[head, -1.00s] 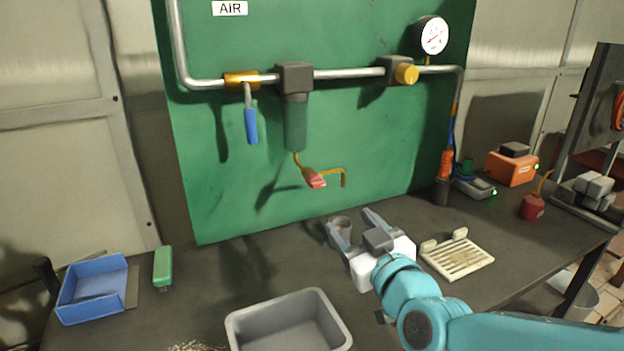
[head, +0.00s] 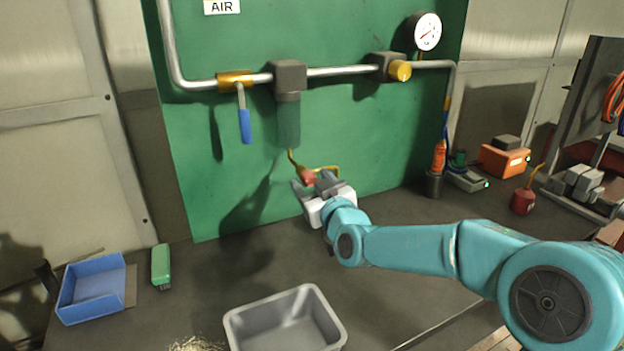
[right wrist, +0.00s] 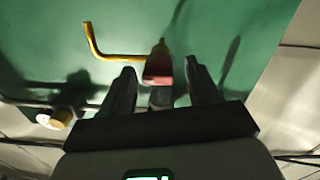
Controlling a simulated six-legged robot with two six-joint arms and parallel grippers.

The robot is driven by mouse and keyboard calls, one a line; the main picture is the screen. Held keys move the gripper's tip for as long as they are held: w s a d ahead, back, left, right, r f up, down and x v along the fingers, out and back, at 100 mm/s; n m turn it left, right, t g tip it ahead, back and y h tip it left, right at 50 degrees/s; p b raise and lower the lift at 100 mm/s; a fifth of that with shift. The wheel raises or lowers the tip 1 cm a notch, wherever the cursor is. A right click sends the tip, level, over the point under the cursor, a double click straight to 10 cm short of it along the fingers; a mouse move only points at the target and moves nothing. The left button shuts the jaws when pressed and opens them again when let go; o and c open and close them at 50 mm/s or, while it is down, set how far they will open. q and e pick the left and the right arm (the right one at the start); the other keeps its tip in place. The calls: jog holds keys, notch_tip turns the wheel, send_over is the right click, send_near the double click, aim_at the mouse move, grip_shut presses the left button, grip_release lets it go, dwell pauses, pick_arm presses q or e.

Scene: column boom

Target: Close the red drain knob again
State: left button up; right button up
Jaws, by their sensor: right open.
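The red drain knob (head: 308,178) hangs below the dark green filter bowl (head: 289,124), on a thin yellow pipe. In the right wrist view the red knob (right wrist: 158,68) sits at the gap between the fingertips, with a bent yellow tube to its left. My right gripper (head: 312,184) is open, its two fingers on either side of the knob. In the right wrist view, clear space shows between the knob and the fingers of the gripper (right wrist: 160,80). Whether a finger touches it is hard to tell. My left gripper is not in view.
A grey bin (head: 285,325) stands on the dark bench in front. A blue tray (head: 93,290) and a green brush (head: 161,265) lie at the left. The green panel (head: 215,150) is close behind the knob. A blue-handled valve (head: 244,125) hangs to the left.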

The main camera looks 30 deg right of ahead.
jog(key=shift+w, duration=0.3)
jog(key=c, duration=1)
jog(key=n+b, duration=0.2)
jog(key=shift+f+n, duration=0.2)
jog(key=shift+n, duration=0.2)
jog(key=n+b, duration=0.2)
jog(key=n, duration=0.2)
jog(key=shift+n, duration=0.3)
jog(key=n+b, duration=0.1)
jog(key=n, duration=0.4)
jog(key=shift+f+n+y, duration=0.1)
jog(key=shift+n+y, duration=0.2)
jog(key=n+b, duration=0.1)
jog(key=n, duration=0.4)
jog(key=shift+t+b, duration=0.3)
jog(key=shift+f+n, duration=0.1)
jog(key=shift+n, duration=0.3)
